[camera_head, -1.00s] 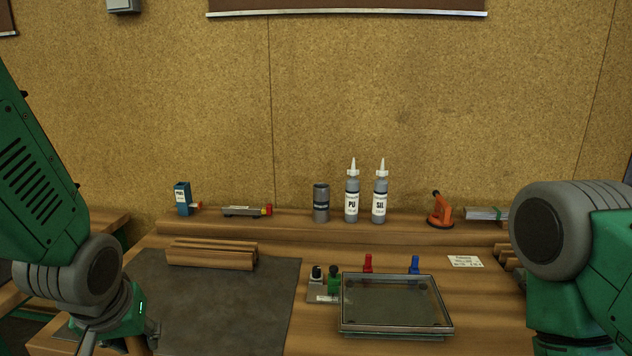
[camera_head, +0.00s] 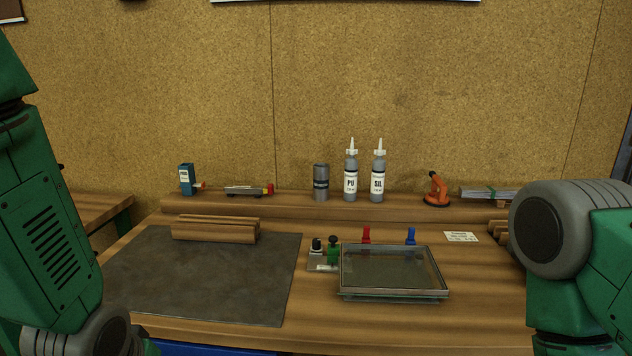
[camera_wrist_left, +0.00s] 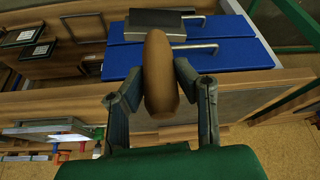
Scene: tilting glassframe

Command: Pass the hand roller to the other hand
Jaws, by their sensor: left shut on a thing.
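The hand roller (camera_wrist_left: 160,75) shows in the left wrist view as a rounded brown handle with a dark grey block-like part (camera_wrist_left: 157,24) beyond it. My left gripper (camera_wrist_left: 156,92) is shut on the brown handle, one finger on each side. In the head view the left arm runs down out of the bottom left, so that gripper and the roller are outside that view. My right arm stands at the right edge of the head view, and its gripper is not in either picture.
A dark mat (camera_head: 205,285) and wooden strips (camera_head: 215,231) lie on the bench at left. A glass frame (camera_head: 393,271) lies at right centre. Bottles (camera_head: 351,178), a can (camera_head: 321,182) and an orange suction lifter (camera_head: 436,190) stand on the back ledge. Blue drawers (camera_wrist_left: 230,38) show in the left wrist view.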

